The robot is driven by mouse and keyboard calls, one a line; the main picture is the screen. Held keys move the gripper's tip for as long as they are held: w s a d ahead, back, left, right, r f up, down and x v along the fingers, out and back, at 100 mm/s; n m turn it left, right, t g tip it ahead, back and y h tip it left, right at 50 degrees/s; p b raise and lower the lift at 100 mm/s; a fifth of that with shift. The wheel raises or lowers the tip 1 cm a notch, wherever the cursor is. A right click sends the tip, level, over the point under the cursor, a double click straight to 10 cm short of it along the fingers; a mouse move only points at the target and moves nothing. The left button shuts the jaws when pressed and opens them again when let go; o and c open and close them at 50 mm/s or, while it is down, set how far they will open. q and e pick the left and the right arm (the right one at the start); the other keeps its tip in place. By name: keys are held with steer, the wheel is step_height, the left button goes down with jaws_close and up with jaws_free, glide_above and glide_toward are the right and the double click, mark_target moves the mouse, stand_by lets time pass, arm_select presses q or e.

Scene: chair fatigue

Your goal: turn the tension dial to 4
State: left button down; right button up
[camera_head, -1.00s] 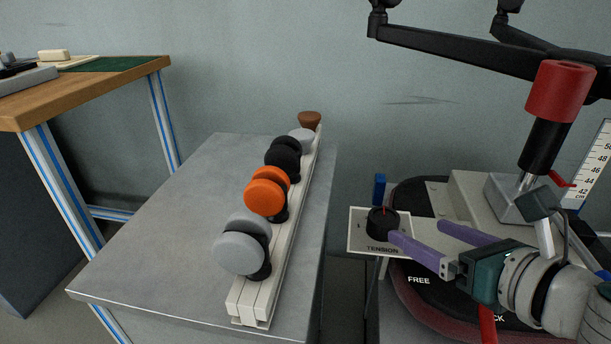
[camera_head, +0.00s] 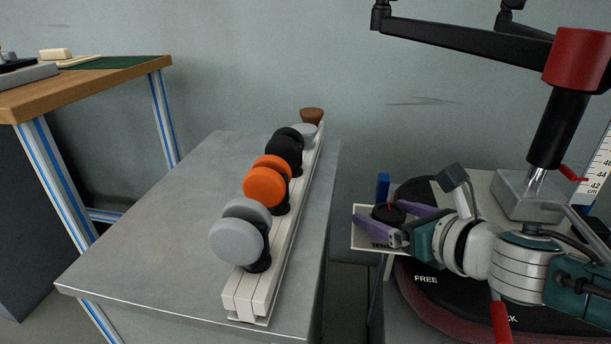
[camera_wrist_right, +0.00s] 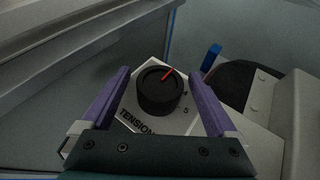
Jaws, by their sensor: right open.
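The tension dial (camera_head: 388,214) is a black round knob with a red pointer line, on a white plate (camera_head: 362,238) marked TENSION. In the right wrist view the dial (camera_wrist_right: 159,95) sits between the two purple fingers, with a gap on each side. Its red pointer is turned toward the upper right, near the 4 on the plate; the 5 is lower. My right gripper (camera_head: 393,216) is open, with its fingers either side of the dial; it also shows in the right wrist view (camera_wrist_right: 158,98). My left gripper is not in view.
A grey table (camera_head: 170,235) at left carries a white rail (camera_head: 288,245) with several round knobs. A wooden bench (camera_head: 90,85) stands far left.

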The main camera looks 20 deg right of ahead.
steer(key=shift+c, duration=0.4)
steer(key=c, duration=1.3)
steer(key=shift+a, duration=0.1)
steer(key=m+h, duration=0.3)
steer(key=shift+m+g+h, duration=0.3)
steer(key=shift+h, duration=0.1)
steer(key=shift+m+g+h+b, duration=0.7)
steer(key=shift+m+g+h, duration=0.2)
steer(key=shift+m+h, duration=1.15)
steer(key=shift+h, duration=0.45)
steer(key=o, duration=1.4)
